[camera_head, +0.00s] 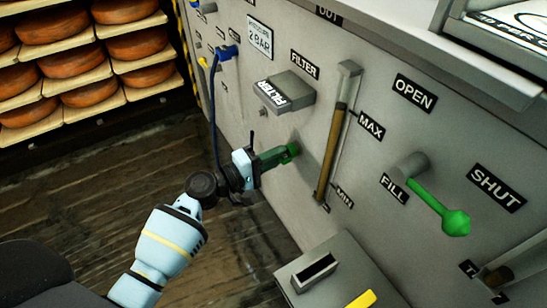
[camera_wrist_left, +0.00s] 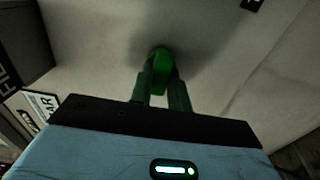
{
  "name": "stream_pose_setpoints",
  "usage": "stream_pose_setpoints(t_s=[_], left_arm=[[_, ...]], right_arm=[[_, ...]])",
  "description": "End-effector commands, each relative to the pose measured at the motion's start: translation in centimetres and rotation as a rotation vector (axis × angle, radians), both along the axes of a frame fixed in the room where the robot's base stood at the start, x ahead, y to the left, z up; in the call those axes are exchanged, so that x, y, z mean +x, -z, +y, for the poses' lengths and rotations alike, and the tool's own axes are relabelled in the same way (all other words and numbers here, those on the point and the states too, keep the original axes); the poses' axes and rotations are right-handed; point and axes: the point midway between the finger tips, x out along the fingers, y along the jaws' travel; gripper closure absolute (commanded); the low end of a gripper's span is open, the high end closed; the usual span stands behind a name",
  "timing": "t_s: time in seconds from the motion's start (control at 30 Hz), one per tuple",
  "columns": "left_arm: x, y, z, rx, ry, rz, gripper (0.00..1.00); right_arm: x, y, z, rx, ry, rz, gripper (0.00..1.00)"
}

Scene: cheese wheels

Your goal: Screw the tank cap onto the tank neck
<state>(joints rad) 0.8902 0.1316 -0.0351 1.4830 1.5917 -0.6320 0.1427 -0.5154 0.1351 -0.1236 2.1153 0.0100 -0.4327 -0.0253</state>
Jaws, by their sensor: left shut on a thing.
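My left gripper (camera_head: 284,155) is shut on a small bright green piece (camera_head: 291,151), close to the grey panel and below the filter block. I take the green piece to be the tank cap. In the left wrist view the rounded green cap (camera_wrist_left: 159,60) is between the two dark green fingertips (camera_wrist_left: 164,78), with the panel behind it. I cannot tell whether the cap touches the panel. A short stub with a brownish end (camera_head: 497,276) is at the lower right, beside a cut-off label starting "TA"; it may be the tank neck. My right gripper is not in view.
A sight tube (camera_head: 328,150) stands on the panel right of the gripper. A green-handled fill lever (camera_head: 430,203) points to SHUT. The filter block (camera_head: 285,91) is above. A slotted grey box (camera_head: 330,275) juts out below. Cheese racks (camera_head: 75,100) stand left.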

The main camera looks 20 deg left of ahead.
Motion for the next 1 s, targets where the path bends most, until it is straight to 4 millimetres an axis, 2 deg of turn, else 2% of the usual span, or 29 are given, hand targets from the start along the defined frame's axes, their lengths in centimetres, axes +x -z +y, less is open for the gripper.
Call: stream_pose_setpoints(t_s=[0.2, 0.23, 0.4, 0.43, 0.77, 1.0], left_arm=[[0.4, 0.0, -0.3, 0.0, 0.0, 0.0, 1.0], [0.4, 0.0, -0.3, 0.0, 0.0, 0.0, 0.81], [0.4, 0.0, -0.3, 0.0, 0.0, 0.0, 0.59], [0.4, 0.0, -0.3, 0.0, 0.0, 0.0, 0.57], [0.0, 0.0, 0.0, 0.001, -0.001, 0.001, 0.57], [-2.7, 0.0, 2.0, 0.002, -0.002, 0.001, 0.57]], right_arm=[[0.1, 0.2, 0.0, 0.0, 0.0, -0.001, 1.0], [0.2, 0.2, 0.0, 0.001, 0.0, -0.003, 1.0], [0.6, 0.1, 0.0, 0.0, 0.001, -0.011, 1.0], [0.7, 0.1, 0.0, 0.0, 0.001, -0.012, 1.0], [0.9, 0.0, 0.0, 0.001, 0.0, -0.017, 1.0], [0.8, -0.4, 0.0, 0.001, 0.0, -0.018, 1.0]])
